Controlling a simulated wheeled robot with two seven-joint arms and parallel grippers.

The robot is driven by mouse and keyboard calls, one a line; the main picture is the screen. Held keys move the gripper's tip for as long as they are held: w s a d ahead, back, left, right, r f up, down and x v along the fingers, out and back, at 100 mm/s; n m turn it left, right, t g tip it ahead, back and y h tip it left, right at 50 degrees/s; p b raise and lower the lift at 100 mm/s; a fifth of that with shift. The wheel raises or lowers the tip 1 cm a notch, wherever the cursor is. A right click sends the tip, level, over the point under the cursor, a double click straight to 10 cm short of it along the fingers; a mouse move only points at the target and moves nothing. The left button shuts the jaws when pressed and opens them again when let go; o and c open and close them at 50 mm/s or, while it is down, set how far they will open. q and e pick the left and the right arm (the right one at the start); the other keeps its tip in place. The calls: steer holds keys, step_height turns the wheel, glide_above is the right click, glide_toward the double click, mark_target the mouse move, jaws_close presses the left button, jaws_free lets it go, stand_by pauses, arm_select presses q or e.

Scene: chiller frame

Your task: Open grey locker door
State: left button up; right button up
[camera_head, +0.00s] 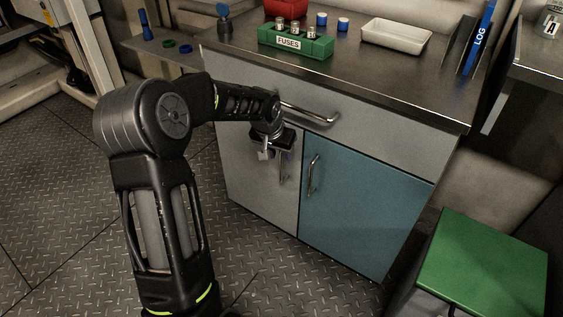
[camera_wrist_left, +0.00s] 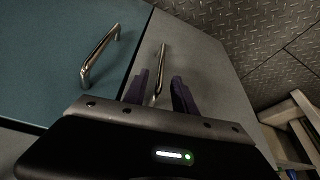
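The grey locker door (camera_head: 245,185) is at the left of the cabinet front and looks closed. It also shows in the left wrist view (camera_wrist_left: 205,65). Its upright metal bar handle (camera_head: 283,170) is partly hidden by my left gripper (camera_head: 274,150). In the left wrist view, my left gripper (camera_wrist_left: 159,92) is open, with its two dark fingers apart. The lower end of the handle (camera_wrist_left: 160,68) in that picture lies in line with the gap between the fingers. I cannot tell whether the fingers touch it. My right gripper is not in view.
A blue door (camera_head: 360,210) with its own handle (camera_head: 314,174) is to the right. A grey drawer front with a bar handle (camera_head: 312,117) is above both doors. A green stool (camera_head: 485,265) stands at the right. Metal floor (camera_head: 60,200) is open at the left.

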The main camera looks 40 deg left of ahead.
mark_target(281, 157)
arm_select(q)
steer(key=b+x, duration=0.1)
steer(key=x, duration=0.3)
steer(key=shift+w+f, duration=0.1)
steer(key=shift+f, duration=0.05)
steer(key=shift+c, duration=0.4)
jaws_close()
stand_by(0.9)
